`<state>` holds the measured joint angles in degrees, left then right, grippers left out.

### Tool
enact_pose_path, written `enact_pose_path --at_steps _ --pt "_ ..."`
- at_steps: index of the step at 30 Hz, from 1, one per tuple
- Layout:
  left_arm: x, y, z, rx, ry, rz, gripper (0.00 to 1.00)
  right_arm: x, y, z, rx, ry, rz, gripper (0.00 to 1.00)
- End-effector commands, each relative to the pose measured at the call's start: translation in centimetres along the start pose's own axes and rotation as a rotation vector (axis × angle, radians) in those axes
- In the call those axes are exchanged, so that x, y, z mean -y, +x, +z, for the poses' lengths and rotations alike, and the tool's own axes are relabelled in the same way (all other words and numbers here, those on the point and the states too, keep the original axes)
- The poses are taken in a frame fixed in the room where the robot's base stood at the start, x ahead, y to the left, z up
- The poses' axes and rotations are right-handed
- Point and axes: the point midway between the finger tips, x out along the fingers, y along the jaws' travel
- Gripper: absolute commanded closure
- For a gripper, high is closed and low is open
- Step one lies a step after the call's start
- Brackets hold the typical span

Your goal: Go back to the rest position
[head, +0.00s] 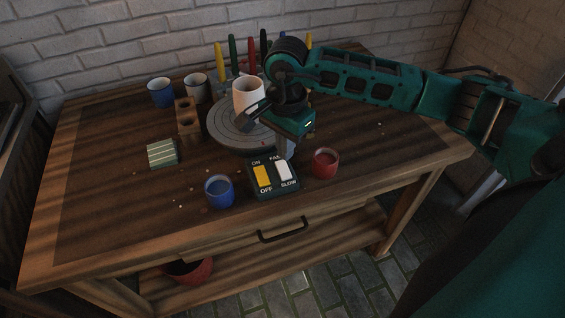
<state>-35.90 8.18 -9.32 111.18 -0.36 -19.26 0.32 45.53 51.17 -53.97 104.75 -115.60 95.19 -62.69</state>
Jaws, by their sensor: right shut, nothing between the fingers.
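My right gripper (284,148) is shut and empty. The box also has a yellow ON/OFF switch (262,176). My right arm reaches in from the right, over the wooden table (110,190). My left gripper is not in view.
A white cup (248,93) stands on the grey turntable (226,128), partly behind my gripper. A red cup (325,163) and a blue cup (219,191) flank the switch box. Upright coloured brushes (233,56) stand behind. A striped sponge-like block (162,153) lies left.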

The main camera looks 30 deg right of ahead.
Motion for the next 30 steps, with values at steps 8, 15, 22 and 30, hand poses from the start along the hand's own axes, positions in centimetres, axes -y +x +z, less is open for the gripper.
enact_pose_path --at_steps 8,15,22,30 --pt "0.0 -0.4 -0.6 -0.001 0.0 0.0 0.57 0.0 -1.1 0.0 -0.001 0.0 0.001 1.0" --pt "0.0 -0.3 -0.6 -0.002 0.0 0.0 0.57 0.0 -1.1 0.0 0.0 0.0 0.001 1.0" --pt "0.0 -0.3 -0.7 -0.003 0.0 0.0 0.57 0.1 -0.8 1.2 0.043 -0.002 -0.014 1.0" --pt "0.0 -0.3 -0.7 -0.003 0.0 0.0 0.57 1.7 -2.3 16.2 0.668 0.12 -0.169 1.0"
